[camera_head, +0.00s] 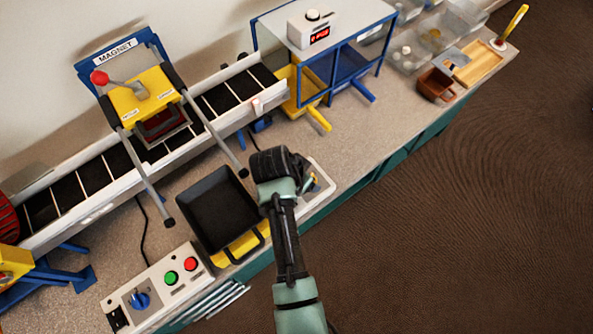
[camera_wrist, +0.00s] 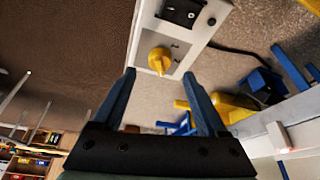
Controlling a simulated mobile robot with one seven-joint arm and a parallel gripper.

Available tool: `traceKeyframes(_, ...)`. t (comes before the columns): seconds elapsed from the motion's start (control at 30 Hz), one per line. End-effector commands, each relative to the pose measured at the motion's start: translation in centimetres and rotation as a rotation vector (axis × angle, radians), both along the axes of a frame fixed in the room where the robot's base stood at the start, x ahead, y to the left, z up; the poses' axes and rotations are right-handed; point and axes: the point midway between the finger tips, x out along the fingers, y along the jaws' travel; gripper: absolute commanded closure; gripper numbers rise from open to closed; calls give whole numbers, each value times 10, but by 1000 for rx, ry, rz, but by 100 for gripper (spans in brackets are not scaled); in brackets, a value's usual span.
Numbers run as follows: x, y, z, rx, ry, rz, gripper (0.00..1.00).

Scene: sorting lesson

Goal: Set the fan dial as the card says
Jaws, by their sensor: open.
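The yellow dial (camera_wrist: 160,58) sits on a white panel (camera_wrist: 146,38) with a black rocker switch (camera_wrist: 182,10). In the wrist view it lies ahead of and between the fingertips of my gripper (camera_wrist: 159,76). The fingers are spread, with a gap on each side of the dial. Its pointer leans toward the fingers; the small marks around it are too small to read. In the head view my arm's dark end (camera_head: 280,165) covers most of this panel (camera_head: 320,197). I cannot make out a card with a setting in either view.
A black tray (camera_head: 215,210) stands left of my arm. Further left is a control box (camera_head: 160,288) with a blue dial, green button and red button. The conveyor (camera_head: 85,185) with the magnet unit runs behind. A blue frame (camera_head: 335,62) stands at the back.

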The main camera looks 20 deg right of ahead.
Motion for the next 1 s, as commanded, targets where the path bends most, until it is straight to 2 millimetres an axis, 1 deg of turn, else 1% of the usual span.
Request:
traceKeyframes(0.03, -2, 4, 12, 0, -3, 2, 25)
traceKeyframes(0.2, -9, 14, 41, 0, -3, 2, 25)
traceKeyframes(0.3, -12, 19, 55, -1, -2, 2, 25)
traceKeyframes(0.4, -14, 22, 64, -1, -1, 1, 25)
traceKeyframes(0.57, -16, 24, 70, -1, 1, 1, 25)
traceKeyframes(1.0, -16, 24, 71, 0, 0, 0, 25)
